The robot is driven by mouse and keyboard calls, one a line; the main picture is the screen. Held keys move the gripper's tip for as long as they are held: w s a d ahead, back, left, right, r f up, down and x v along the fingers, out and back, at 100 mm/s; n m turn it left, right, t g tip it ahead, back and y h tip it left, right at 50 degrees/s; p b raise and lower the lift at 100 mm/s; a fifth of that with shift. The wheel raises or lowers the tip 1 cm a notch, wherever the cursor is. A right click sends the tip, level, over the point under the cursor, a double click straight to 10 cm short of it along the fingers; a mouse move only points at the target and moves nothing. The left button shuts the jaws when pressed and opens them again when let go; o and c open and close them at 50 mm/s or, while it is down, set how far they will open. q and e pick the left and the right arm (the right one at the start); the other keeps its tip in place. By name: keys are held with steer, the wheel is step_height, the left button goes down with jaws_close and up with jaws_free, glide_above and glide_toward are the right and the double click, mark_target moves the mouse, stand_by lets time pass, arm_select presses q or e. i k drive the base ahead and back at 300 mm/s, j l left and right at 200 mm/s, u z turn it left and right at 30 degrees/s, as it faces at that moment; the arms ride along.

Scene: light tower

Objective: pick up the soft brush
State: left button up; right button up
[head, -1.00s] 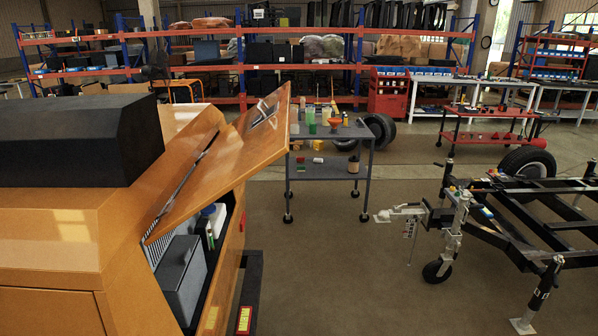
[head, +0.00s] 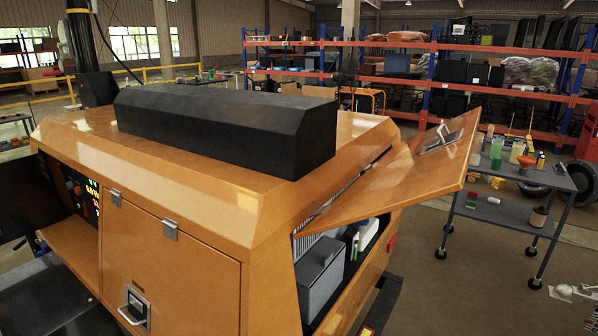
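I cannot make out the soft brush for certain in the head view. A grey two-shelf cart (head: 548,178) stands at the right, with bottles, an orange funnel (head: 526,161) and other small items on top. Its lower shelf holds a small red and green item (head: 471,200), a white item (head: 493,200) and a brown can (head: 538,216); they are too small to identify surely. Neither of my grippers is in view.
A large orange light tower cabinet (head: 180,250) fills the foreground, with a black box (head: 225,130) on top. Its raised side door (head: 400,195) juts toward the cart. A grey box (head: 320,275) sits in the opening. Red and blue shelving (head: 430,48) lines the back.

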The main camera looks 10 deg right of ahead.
mark_target(472, 204)
steer(key=i+l+u, duration=0.15)
steer(key=l+u, duration=0.25)
steer(key=l, duration=0.25)
steer(key=l+u, duration=0.45)
steer(key=l, duration=0.25)
steer(key=l+u, duration=0.4)
steer(key=l, duration=0.3)
steer(key=l+u, duration=0.15)
steer(key=l, duration=1.6)
steer(key=l+u, duration=0.15)
steer(key=l, duration=1.55)
steer(key=l+u, duration=0.25)
steer(key=l, duration=0.35)
steer(key=k+l+u, duration=0.1)
steer(key=l+u, duration=0.15)
steer(key=l, duration=0.35)
steer(key=k+l+u, duration=0.2)
steer(key=l, duration=0.45)
steer(key=i+l+z, duration=0.1)
steer(key=l+z, duration=0.2)
steer(key=i+l+z, duration=0.25)
steer(key=k+l, duration=0.1)
steer(key=l, duration=0.05)
